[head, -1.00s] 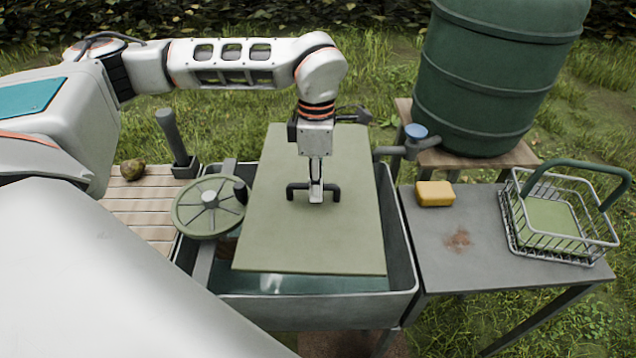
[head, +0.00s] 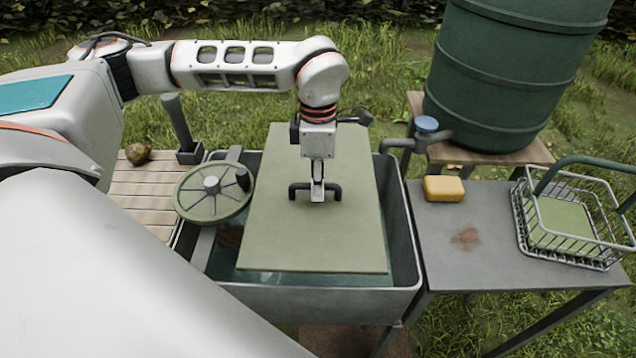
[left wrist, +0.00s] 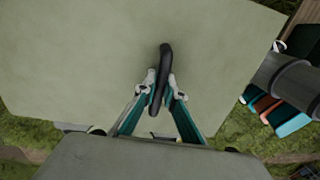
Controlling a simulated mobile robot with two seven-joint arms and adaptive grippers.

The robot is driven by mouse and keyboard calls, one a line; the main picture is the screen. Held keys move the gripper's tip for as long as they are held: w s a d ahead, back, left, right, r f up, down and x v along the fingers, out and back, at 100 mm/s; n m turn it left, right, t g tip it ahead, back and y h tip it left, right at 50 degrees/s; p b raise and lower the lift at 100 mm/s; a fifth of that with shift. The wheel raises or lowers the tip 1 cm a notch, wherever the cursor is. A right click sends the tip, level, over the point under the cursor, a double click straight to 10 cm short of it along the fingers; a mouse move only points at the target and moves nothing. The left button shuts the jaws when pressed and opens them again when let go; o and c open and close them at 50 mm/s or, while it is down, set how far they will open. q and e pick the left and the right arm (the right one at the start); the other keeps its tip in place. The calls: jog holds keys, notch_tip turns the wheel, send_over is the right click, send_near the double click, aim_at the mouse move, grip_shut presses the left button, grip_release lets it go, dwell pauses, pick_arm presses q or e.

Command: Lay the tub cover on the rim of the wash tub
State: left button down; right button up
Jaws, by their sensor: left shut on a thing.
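The tub cover (head: 310,238) is a flat, pale green board with a dark handle (head: 334,192) in its middle. My left gripper (head: 317,198) is shut on this handle from above. In the left wrist view the two fingers (left wrist: 160,92) close on the dark handle (left wrist: 165,58), and the cover (left wrist: 75,60) fills much of the picture. The wash tub (head: 320,299) is a grey metal basin with water in it. The cover is over the tub's middle, and its near edge is inside the front rim in the picture. I cannot tell whether it touches the rim. My right gripper is not in view.
A round green crank wheel (head: 208,207) stands at the tub's left. At right, a grey table (head: 480,225) holds a yellow sponge (head: 444,188) and a wire basket (head: 570,250). A green barrel (head: 510,80) with a tap (head: 426,125) stands behind.

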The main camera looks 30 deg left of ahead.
aim_at(318, 203)
pick_arm(q)
notch_tip(318, 203, down, 6)
jog(key=b, duration=0.4)
jog(key=shift+r, duration=0.2)
jog(key=shift+f, duration=0.65)
jog(key=shift+f+b, duration=0.3)
jog(key=shift+b, duration=0.05)
jog(key=shift+f, duration=0.25)
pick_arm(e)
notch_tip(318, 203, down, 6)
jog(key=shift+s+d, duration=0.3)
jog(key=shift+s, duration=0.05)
pick_arm(q)
jog(key=shift+w+f, duration=0.1)
jog(key=shift+f, duration=0.4)
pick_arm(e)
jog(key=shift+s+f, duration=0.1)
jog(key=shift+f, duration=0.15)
pick_arm(q)
jog(key=c, duration=2)
grip_release()
jog(key=shift+c, duration=0.2)
